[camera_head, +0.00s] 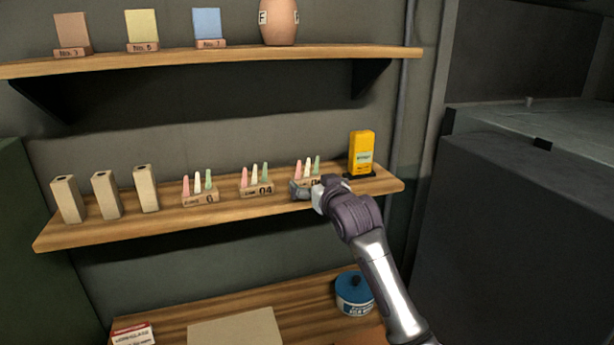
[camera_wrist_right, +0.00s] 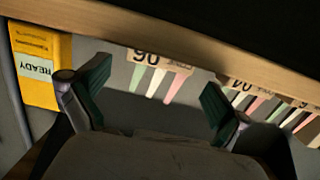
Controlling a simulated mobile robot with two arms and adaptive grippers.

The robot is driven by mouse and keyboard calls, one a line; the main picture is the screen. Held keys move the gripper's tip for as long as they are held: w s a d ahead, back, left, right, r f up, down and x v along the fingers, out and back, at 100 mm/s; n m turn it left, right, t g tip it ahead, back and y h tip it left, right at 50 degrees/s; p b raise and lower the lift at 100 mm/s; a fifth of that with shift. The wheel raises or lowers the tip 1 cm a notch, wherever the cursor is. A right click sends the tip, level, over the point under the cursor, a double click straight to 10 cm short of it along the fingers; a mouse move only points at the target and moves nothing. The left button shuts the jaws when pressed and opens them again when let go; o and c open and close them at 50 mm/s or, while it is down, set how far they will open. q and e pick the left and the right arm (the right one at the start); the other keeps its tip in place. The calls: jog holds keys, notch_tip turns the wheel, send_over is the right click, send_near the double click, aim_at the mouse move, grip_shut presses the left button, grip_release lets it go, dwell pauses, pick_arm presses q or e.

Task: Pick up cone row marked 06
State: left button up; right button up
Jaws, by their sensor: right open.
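The cone row marked 06 (camera_wrist_right: 158,60) shows upside down in the right wrist view. It is a small tan block with pink, cream and green cones. In the head view the same cone row (camera_head: 307,168) stands upright on the middle shelf, its label partly hidden by my gripper. My right gripper (camera_head: 306,190) is open and in front of this row. In the wrist view the row appears between the two dark green fingers of the right gripper (camera_wrist_right: 155,84), with nothing visibly held. My left gripper is not in view.
The cone row marked 04 (camera_head: 257,184) and another cone row (camera_head: 199,193) stand left on the shelf (camera_head: 225,211). A yellow box (camera_head: 361,153) stands close on the right. Tan blocks (camera_head: 105,195) are farther left. An upper shelf (camera_head: 215,59) overhangs.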

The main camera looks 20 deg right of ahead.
aim_at(309, 177)
jog(key=shift+w, duration=0.15)
jog(key=shift+w+r+p, duration=0.25)
jog(key=shift+w+p, duration=0.45)
jog(key=shift+p, duration=0.3)
jog(key=w, duration=0.1)
jog(key=w+p, duration=0.1)
jog(key=w, duration=0.1)
jog(key=shift+a+f, duration=0.1)
jog(key=shift+f, duration=0.3)
jog(key=shift+w+f+p, duration=0.15)
jog(key=shift+w+p, duration=0.1)
jog(key=shift+p, duration=0.05)
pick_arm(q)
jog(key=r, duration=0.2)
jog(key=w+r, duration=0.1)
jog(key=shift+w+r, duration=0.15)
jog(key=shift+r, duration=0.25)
pick_arm(e)
jog(key=shift+s, duration=0.1)
jog(key=shift+c, duration=1.2)
jog(key=c, duration=0.8)
